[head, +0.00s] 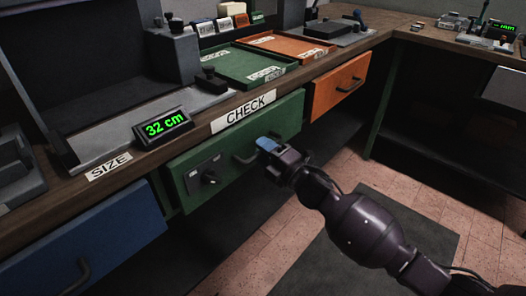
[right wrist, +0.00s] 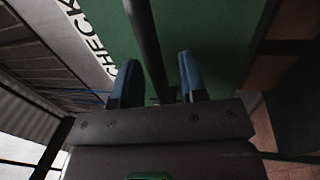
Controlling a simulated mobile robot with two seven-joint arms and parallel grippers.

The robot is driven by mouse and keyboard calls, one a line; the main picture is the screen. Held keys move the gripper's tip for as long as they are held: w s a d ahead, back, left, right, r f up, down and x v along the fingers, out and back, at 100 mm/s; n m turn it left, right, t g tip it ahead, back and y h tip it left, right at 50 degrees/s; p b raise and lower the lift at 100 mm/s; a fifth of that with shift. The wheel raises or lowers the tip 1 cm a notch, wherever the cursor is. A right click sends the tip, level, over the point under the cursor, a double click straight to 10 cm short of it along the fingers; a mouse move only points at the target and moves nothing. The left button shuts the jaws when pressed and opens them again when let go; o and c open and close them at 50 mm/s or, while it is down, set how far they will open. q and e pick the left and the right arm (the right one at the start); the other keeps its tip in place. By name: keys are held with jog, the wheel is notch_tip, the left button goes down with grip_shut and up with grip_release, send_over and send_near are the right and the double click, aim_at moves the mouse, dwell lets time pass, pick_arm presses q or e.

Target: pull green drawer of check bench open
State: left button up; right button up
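The green drawer (head: 225,160) is in the front of the bench under the CHECK label (head: 245,110). Its front looks about flush with the bench, with no open gap showing. A dark bar handle (head: 243,158) and a black knob on a plate (head: 207,176) are on it. My right gripper (head: 266,145) is at the handle, its blue fingers against the green front. In the right wrist view, the handle bar (right wrist: 147,45) runs between the two spread fingers (right wrist: 158,85), with gaps on both sides. My left gripper is not in view.
A blue drawer (head: 90,245) is at the left and an orange drawer (head: 338,86) at the right. The bench top holds a 32 cm display (head: 163,125), a green tray (head: 245,66) and an orange tray (head: 290,46).

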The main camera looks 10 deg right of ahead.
grip_shut()
dwell(0.4)
jog(key=shift+s+d, duration=0.1)
jog(key=shift+s, duration=0.1)
pick_arm(q)
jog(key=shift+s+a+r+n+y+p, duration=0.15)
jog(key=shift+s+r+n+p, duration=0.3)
jog(key=shift+p, duration=0.95)
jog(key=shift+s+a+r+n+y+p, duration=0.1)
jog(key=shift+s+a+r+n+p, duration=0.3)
jog(key=shift+p, duration=1.05)
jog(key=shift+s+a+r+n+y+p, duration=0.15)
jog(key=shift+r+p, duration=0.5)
jog(key=shift+p, duration=0.75)
pick_arm(e)
jog(key=r+v, duration=0.3)
jog(key=v, duration=1.2)
jog(key=s+r+v, duration=0.1)
jog(key=r+v, duration=0.2)
jog(key=v, duration=1.3)
jog(key=shift+d, duration=0.45)
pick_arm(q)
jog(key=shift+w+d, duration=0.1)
pick_arm(e)
grip_release()
